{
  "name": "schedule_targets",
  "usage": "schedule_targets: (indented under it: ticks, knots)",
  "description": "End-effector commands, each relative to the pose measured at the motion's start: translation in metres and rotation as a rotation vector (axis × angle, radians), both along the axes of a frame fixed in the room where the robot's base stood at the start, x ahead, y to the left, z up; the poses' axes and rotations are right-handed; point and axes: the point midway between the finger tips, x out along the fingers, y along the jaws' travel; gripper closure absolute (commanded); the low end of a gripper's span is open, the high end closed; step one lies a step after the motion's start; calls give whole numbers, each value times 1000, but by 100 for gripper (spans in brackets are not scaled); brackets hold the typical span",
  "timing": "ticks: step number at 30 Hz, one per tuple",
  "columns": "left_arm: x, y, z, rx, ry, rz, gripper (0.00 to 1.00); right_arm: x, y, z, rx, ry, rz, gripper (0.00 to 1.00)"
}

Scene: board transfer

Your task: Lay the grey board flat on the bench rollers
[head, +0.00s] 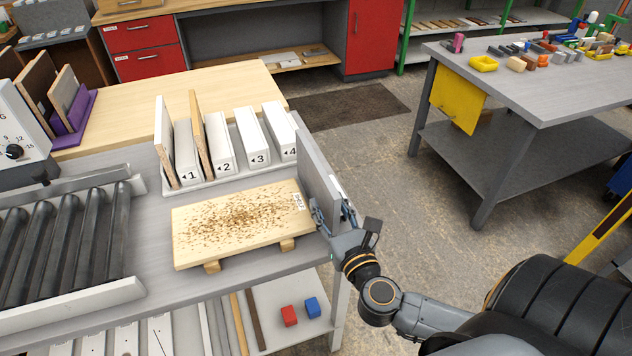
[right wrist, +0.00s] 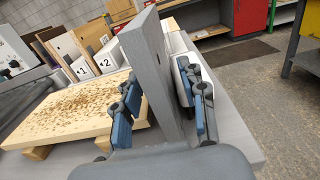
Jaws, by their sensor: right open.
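The grey board (head: 316,168) stands upright on edge at the right end of the numbered rack (head: 210,180), beside the block marked 4. It also shows in the right wrist view (right wrist: 150,80). My right gripper (head: 333,210) is at the board's near end. In the right wrist view the open fingers (right wrist: 160,108) lie one on each side of the board; I cannot tell whether either touches it. The bench rollers (head: 65,245) are dark cylinders in a grey frame at the left of the bench, with nothing on them. My left gripper is not in view.
A white board (head: 163,140) and a brown board (head: 199,135) stand in the rack. A dial box (head: 20,130) stands behind the rollers. Open floor lies right of the bench.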

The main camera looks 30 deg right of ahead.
Motion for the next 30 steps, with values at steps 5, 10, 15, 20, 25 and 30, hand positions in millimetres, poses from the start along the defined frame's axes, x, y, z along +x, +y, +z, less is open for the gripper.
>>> schedule_targets:
  ticks: [5,10,15,20,25,30]
  knots:
    - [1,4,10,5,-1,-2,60,27,-8,3,-3,-3,0,58]
    - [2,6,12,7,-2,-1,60,40,-11,1,-2,-1,0,58]
    - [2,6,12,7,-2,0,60,41,-11,0,-1,0,0,58]
    - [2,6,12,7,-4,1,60,40,-11,0,-1,0,0,77]
    - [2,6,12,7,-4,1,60,40,-11,0,-1,-1,0,100]
    - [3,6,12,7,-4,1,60,41,-11,1,-2,-4,-1,100]
